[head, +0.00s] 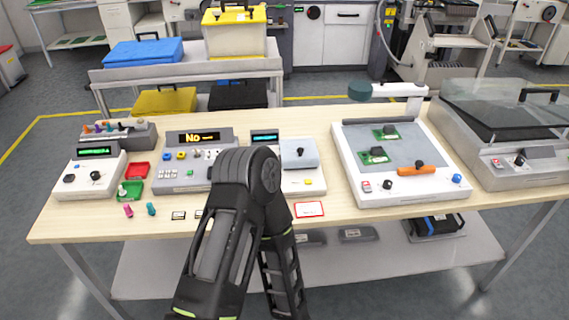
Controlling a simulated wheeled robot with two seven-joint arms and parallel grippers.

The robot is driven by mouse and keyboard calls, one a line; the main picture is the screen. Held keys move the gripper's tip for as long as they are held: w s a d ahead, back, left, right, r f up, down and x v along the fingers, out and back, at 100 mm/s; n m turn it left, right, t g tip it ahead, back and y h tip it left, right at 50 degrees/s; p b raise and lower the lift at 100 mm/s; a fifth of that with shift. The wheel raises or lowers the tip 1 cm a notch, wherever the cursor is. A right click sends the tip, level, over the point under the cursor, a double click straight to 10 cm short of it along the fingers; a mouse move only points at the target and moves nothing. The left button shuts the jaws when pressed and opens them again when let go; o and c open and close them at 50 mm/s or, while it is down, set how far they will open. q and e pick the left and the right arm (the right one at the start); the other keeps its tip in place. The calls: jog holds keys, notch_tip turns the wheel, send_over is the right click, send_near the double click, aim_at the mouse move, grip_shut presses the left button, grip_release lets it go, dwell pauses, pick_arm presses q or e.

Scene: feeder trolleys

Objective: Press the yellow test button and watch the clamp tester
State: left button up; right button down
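Several benchtop testers stand on the wooden table (400,208), and I cannot tell for sure which is the clamp tester. One grey-white unit (303,185) has a grey raised block, a small green-blue display and a yellow button (308,182) on its front right. To its left, a grey unit (170,183) has an amber display (199,137) that starts with "No"; the rest is too small to read. One of my black arms rises in front and hides parts of both units. Neither gripper shows.
A white unit (78,186) with a green display stands far left, near red and green trays. A large white fixture (400,196) with an orange handle stands right, beside a clear-lidded machine (510,178). A red-framed card (309,209) lies at the front.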

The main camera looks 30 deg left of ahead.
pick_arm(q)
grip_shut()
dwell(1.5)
